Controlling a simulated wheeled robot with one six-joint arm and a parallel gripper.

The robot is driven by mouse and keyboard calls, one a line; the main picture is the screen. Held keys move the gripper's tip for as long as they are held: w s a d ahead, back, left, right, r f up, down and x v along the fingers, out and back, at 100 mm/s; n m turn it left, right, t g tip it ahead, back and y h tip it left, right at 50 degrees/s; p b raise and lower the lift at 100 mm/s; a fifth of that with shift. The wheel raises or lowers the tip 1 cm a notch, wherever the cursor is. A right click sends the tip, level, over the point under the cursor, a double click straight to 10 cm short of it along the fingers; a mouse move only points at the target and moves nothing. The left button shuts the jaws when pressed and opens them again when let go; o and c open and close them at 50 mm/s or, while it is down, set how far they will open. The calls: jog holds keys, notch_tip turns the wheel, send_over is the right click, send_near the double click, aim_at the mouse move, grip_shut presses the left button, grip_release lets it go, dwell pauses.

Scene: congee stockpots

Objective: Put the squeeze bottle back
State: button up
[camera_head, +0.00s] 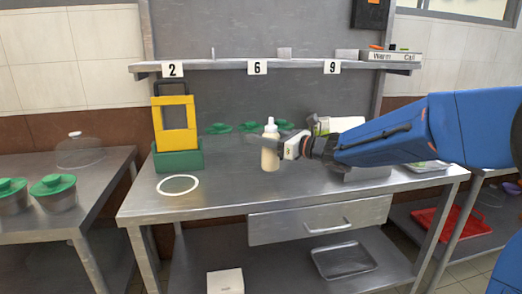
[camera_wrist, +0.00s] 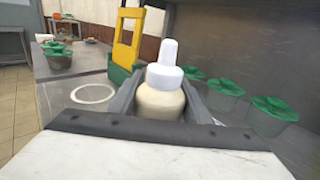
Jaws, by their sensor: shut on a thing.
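A squeeze bottle (camera_head: 270,150) with a cream body and a white nozzle is upright above the middle of the steel table. My gripper (camera_head: 270,141) reaches in from the right and is shut on it. In the wrist view the bottle (camera_wrist: 162,88) stands between the two grey fingers, its lower part hidden by my gripper. I cannot tell whether its base touches the table. A white ring (camera_head: 178,184) lies flat on the table to the left of the bottle, empty inside; it also shows in the wrist view (camera_wrist: 92,93).
A green box with a yellow frame (camera_head: 177,128) stands behind the ring. Several green-lidded containers (camera_wrist: 227,88) stand along the back. A shelf (camera_head: 290,64) with labels 2, 6 and 9 hangs above. The table between ring and bottle is clear.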

jog(key=shift+f, duration=1.9)
jog(key=o, duration=0.8)
jog(key=shift+f, duration=0.1)
jog(key=shift+d, duration=0.1)
jog(key=v, duration=1.2)
